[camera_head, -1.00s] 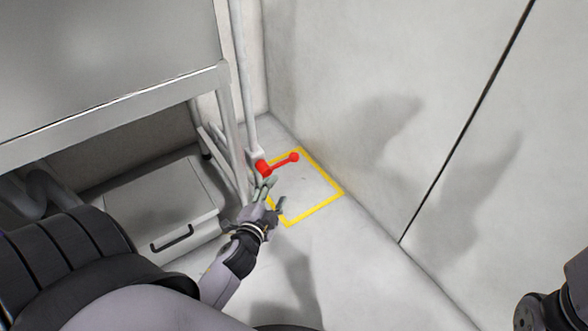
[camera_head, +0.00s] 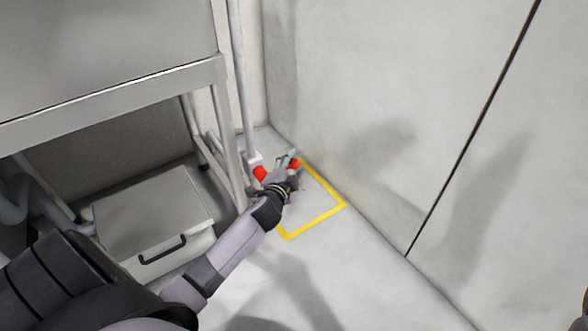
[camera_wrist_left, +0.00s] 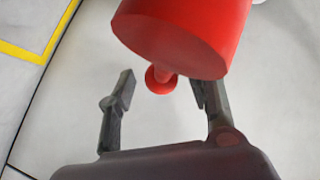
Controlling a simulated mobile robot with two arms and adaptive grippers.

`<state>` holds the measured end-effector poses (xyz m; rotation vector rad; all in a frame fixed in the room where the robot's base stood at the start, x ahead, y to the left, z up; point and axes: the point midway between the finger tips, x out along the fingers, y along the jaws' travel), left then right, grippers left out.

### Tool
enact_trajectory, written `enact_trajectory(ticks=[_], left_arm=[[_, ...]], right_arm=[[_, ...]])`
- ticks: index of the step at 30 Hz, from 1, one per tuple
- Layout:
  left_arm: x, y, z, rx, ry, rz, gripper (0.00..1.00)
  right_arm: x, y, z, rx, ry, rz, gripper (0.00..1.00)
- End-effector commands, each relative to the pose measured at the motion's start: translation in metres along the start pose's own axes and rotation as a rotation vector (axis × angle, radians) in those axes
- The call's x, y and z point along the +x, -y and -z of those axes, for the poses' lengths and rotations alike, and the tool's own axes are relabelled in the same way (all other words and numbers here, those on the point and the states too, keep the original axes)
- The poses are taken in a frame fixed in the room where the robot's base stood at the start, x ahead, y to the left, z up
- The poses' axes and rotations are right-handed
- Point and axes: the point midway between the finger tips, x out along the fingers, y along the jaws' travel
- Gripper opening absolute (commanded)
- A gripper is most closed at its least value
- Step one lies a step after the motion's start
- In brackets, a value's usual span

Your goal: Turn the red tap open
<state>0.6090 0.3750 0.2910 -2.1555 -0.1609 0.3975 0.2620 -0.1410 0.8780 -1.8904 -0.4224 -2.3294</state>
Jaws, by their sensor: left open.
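The red tap (camera_head: 261,173) sits low on a pale vertical pipe in the corner, with its lever reaching right to a red end (camera_head: 296,163). My left gripper (camera_head: 291,164) is at the lever and hides its middle. In the left wrist view the tap's thick red hub (camera_wrist_left: 190,38) fills the top. Its lever's round end (camera_wrist_left: 160,79) shows between the two fingers of my open left gripper (camera_wrist_left: 162,84), with gaps on both sides. I cannot tell whether any finger touches the lever.
A grey metal table (camera_head: 105,105) stands at the left, with a pale box with a black handle (camera_head: 152,215) beneath it. A yellow square outline (camera_head: 318,221) marks the floor under the tap. A pale wall (camera_head: 400,110) closes off the right. The floor in front is clear.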

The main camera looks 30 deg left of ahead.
Motion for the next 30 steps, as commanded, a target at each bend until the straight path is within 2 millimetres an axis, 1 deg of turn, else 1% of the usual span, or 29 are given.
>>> enact_trajectory(ticks=[1,4,13,30], left_arm=[[0.0054,-0.0004,-0.0007,0.001,-0.001,0.002,0.47],[0.0101,0.0003,-0.0007,0.001,0.001,0.001,0.47],[0.0112,0.0010,0.0000,0.001,0.001,0.001,0.47],[0.0109,0.0006,-0.0001,0.001,0.001,0.001,0.09]], right_arm=[[-0.0005,0.0008,0.0024,-0.001,-0.009,0.002,0.40],[0.0018,0.0013,0.0039,-0.002,-0.016,0.005,0.40],[0.0032,0.0013,0.0038,-0.002,-0.016,0.006,0.40],[0.0032,0.0015,0.0040,-0.002,-0.017,0.006,0.40]])
